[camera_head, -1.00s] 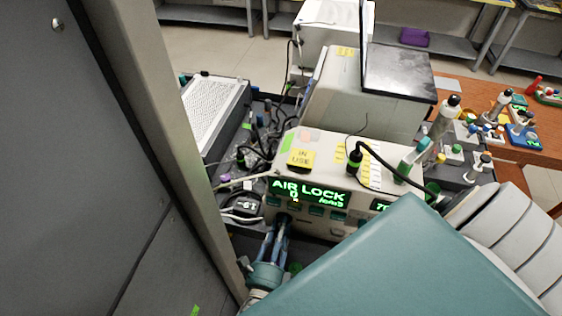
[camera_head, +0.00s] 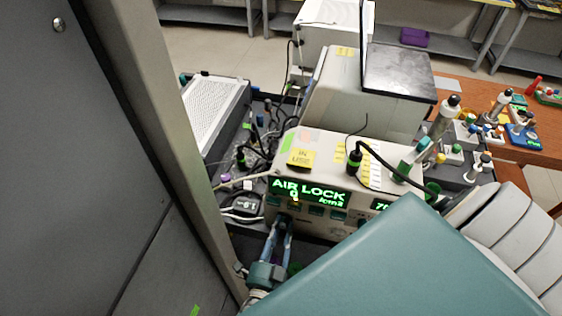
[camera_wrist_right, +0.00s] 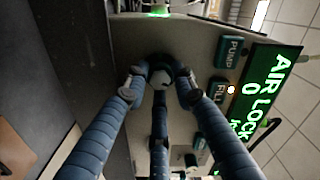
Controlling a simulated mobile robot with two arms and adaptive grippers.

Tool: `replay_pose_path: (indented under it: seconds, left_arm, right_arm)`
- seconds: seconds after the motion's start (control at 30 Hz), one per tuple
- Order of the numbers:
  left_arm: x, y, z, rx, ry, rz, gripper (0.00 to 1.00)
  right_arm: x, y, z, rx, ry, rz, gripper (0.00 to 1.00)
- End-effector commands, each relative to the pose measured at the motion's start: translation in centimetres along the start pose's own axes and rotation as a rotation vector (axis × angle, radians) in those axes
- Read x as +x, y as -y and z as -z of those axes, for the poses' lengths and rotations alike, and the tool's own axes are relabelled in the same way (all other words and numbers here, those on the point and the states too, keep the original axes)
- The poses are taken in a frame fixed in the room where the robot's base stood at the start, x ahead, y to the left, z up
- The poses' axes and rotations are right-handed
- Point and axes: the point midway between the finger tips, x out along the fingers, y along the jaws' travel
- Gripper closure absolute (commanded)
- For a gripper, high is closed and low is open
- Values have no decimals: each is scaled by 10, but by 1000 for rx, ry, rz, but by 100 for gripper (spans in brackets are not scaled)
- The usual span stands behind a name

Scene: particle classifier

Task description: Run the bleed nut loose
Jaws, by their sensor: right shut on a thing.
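The bleed nut (camera_wrist_right: 160,72) is a dark round fitting on the front of the pale instrument, and it shows in the right wrist view. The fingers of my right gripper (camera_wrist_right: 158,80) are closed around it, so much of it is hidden. In the head view my right gripper (camera_head: 284,222) reaches up to the instrument's front (camera_head: 325,224), just below the lit AIR LOCK display (camera_head: 309,191). There the fingers hide the nut. I cannot tell how loose it is. My left gripper is not in view.
Beside the nut are buttons marked PUMP (camera_wrist_right: 229,51) and a partly hidden one (camera_wrist_right: 217,90). A grey wall panel (camera_head: 85,160) stands close at left. Bottles (camera_head: 440,120) and cables crowd the right side. A white perforated box (camera_head: 214,110) sits behind.

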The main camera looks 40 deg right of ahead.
Motion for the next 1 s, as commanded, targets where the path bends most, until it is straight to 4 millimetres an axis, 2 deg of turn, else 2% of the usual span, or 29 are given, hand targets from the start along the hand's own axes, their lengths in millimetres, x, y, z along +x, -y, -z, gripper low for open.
replay_pose_path:
  seconds: [0.03,0.6,0.63,0.7,1.0]
  left_arm:
    - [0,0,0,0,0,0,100]
    - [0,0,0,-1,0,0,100]
    - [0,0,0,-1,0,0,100]
    - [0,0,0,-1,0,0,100]
    - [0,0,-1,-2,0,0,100]
  right_arm:
    - [5,4,0,-9,-5,11,100]
    - [5,4,0,-38,-5,10,100]
    - [5,4,0,-38,-5,10,70]
    - [5,4,0,-37,-4,9,56]
    - [1,1,0,-39,-1,3,55]
